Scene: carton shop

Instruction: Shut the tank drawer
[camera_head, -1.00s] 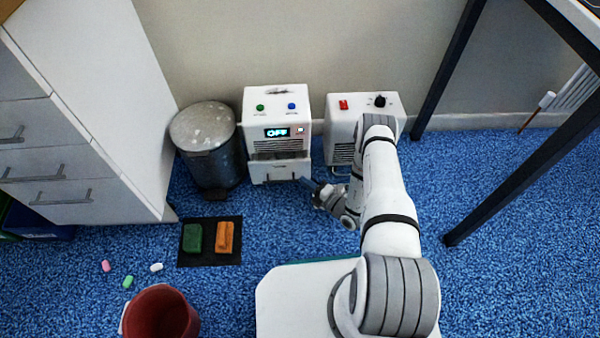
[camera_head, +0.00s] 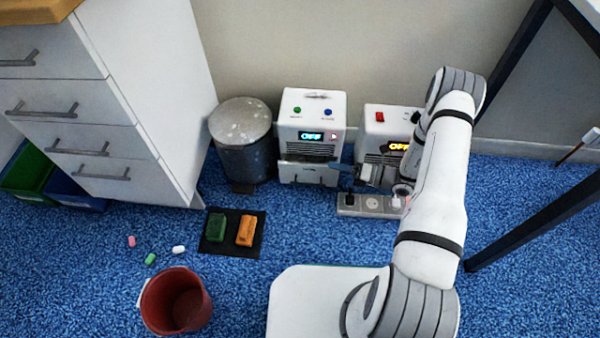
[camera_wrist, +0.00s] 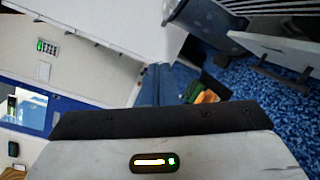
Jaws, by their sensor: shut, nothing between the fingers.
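The left white appliance (camera_head: 313,112) stands against the wall with a lit OFF display. Its tank drawer (camera_head: 308,175) is the low white front with a small handle. A dark gap shows above the front, and the drawer appears to stick out a little. My gripper (camera_head: 336,168) is shut and empty, with its dark blue fingers pointing left at the drawer's right end. I cannot tell whether they touch. The fingers also show in the wrist view (camera_wrist: 168,84).
A second white appliance (camera_head: 388,122) stands to the right, partly behind my arm, with a power strip (camera_head: 371,205) before it. A grey bin (camera_head: 243,140) stands left. A black mat (camera_head: 233,247) holds green and orange blocks. A red bucket (camera_head: 176,302) stands in front.

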